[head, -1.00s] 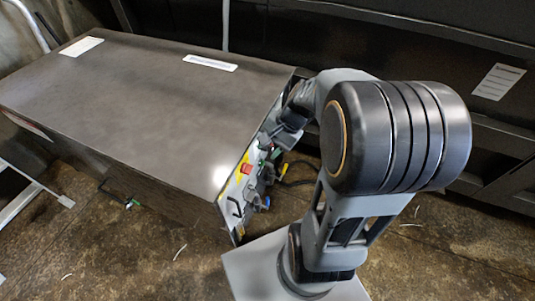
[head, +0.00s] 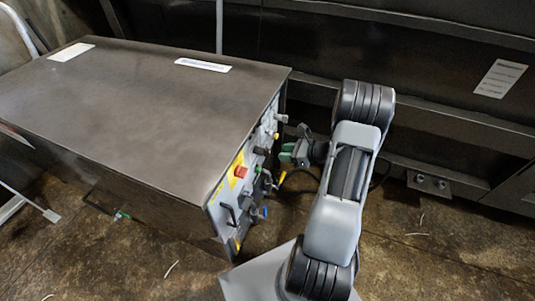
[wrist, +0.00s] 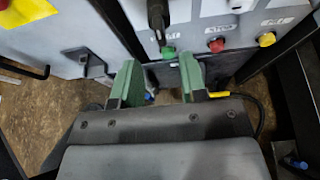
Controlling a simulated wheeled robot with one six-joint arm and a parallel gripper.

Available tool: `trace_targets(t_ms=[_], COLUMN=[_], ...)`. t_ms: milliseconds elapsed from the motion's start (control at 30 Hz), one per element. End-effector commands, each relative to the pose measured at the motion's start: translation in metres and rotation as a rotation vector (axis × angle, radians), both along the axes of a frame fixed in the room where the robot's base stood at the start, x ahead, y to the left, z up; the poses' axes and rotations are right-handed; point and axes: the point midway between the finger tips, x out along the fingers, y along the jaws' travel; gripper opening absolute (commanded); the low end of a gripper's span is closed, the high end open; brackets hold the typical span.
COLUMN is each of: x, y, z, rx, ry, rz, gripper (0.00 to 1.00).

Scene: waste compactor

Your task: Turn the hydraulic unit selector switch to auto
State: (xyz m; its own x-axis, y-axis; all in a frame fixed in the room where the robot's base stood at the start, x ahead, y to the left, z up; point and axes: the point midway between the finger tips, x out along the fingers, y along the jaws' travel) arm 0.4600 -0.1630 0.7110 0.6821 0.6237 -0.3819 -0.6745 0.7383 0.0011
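The hydraulic unit is a large dark metal box (head: 150,110) on the left in the head view, with its grey control panel (head: 228,205) on the right end. In the wrist view, a black switch handle (wrist: 157,18) is on the panel just beyond my fingers, beside a green button (wrist: 168,53). Another dark switch (wrist: 84,60) is to the left. I cannot tell from the unreadable labels which is the selector or its setting. My gripper (wrist: 160,80) has its green fingers apart with nothing between them. In the head view, my gripper (head: 291,153) is close to the panel.
A red stop button (head: 241,171) on a yellow plate is on the panel. A red button (wrist: 216,45) and a yellow button (wrist: 266,39) sit right of the green one. A dark wall (head: 430,80) stands behind. Brown floor (head: 430,250) is open at right.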

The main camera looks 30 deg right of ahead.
Motion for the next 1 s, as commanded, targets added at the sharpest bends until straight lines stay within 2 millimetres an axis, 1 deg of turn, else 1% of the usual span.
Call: trace_targets(t_ms=[33,200,433,633,967,1000], x=[0.007,0.028,0.048,0.056,0.057,0.057], y=[0.008,0.027,0.045,0.052,0.053,0.053], z=[-0.005,-0.017,-0.028,-0.031,-0.032,-0.032], rx=[0.001,0.0,-0.001,-0.001,-0.002,-0.001], ry=[0.001,0.001,0.0,0.0,0.0,0.0], rz=[0.005,0.004,0.004,0.003,0.002,0.003], gripper=[0.39,0.39,0.39,0.39,0.39,0.36])
